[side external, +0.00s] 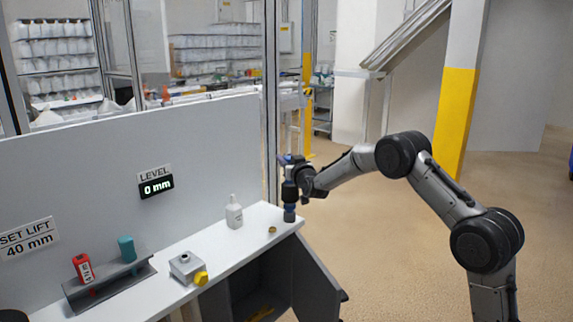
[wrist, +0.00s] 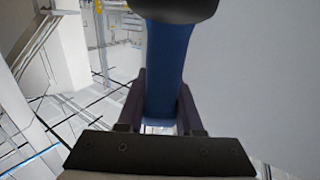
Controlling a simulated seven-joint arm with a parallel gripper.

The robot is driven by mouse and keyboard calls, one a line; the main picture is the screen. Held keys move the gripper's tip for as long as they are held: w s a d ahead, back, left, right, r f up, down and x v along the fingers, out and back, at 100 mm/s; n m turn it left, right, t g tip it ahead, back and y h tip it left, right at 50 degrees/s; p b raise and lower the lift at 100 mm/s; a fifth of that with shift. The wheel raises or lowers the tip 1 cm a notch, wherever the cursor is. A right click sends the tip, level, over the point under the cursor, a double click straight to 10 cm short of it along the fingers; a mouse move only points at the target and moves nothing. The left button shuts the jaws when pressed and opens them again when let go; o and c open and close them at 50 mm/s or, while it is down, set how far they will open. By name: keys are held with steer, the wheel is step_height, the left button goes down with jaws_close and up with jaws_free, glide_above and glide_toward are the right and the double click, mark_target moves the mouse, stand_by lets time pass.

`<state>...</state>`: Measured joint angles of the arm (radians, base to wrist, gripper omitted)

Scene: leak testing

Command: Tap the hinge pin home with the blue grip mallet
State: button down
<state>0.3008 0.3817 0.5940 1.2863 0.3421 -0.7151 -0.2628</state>
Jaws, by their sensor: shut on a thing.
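My gripper (side external: 291,176) is at the right end of the white bench (side external: 222,262), above its corner. It is shut on the blue grip mallet (side external: 290,208), which hangs upright below it. In the wrist view, the mallet's blue grip (wrist: 166,70) lies between the two fingers, with its dark end at the top of the picture. In the side view, the mallet's dark lower end is at the bench corner; I cannot tell whether it touches. A dark grey cabinet door (side external: 318,272) stands open below that corner. I cannot make out the hinge pin.
A white bottle (side external: 234,213) and a small brass-coloured piece (side external: 272,230) are left of the mallet. A grey box (side external: 186,266) with a yellow knob sits nearer the front. A dark rack (side external: 108,284) holds a red and a teal tool. A grey panel (side external: 100,150) backs the bench.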

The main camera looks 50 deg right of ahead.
steer(key=shift+r, duration=0.8)
steer(key=shift+f, duration=2.4)
steer(key=shift+r, duration=2)
